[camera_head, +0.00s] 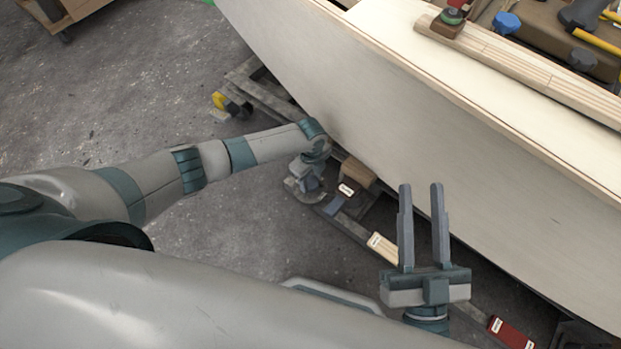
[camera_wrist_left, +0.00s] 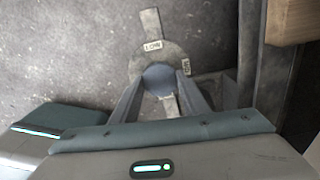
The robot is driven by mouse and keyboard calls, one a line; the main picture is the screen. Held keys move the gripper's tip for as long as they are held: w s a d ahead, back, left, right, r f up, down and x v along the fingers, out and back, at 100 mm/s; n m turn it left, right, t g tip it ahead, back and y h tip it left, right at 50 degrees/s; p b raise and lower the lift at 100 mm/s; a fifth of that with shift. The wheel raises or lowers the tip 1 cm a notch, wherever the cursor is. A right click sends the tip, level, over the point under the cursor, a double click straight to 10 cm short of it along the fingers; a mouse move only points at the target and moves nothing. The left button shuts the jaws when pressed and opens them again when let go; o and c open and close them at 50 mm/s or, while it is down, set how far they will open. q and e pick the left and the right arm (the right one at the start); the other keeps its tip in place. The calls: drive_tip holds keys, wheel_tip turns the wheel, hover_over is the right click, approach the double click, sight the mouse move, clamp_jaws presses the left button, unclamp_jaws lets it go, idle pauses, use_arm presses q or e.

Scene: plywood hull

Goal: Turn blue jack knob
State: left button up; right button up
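The blue jack knob (camera_wrist_left: 160,78) shows in the left wrist view as a round cap on a grey dial plate (camera_wrist_left: 148,52). The plate has white labels; one seems to read HIGH and another MID. My left gripper (camera_wrist_left: 160,84) has one finger on each side of the knob; whether the fingers press on it is unclear. In the head view my left gripper (camera_head: 310,172) points down beside the lower hull, and the knob is mostly hidden there. My right gripper (camera_head: 420,188) is open and empty, in front of the hull's side.
The pale plywood hull (camera_head: 430,120) fills the right and curves over the floor. A dark frame with a wooden block (camera_head: 358,171), a tan labelled block (camera_head: 384,247) and a red labelled block (camera_head: 511,333) lies beneath. Tools lie on top.

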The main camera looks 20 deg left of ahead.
use_arm(q)
drive_tip(key=shift+m, duration=0.3)
use_arm(e)
drive_tip(key=shift+w+f, duration=0.1)
drive_tip(key=shift+f, duration=0.05)
use_arm(q)
drive_tip(key=m, duration=0.2)
drive_tip(key=shift+m, duration=3.4)
use_arm(e)
drive_tip(key=shift+s+r+t, duration=0.3)
drive_tip(key=shift+s+r, duration=0.1)
drive_tip(key=shift+r, duration=0.2)
use_arm(q)
drive_tip(key=o, duration=1.1)
drive_tip(key=shift+c, duration=0.2)
use_arm(e)
drive_tip(key=shift+f, duration=0.1)
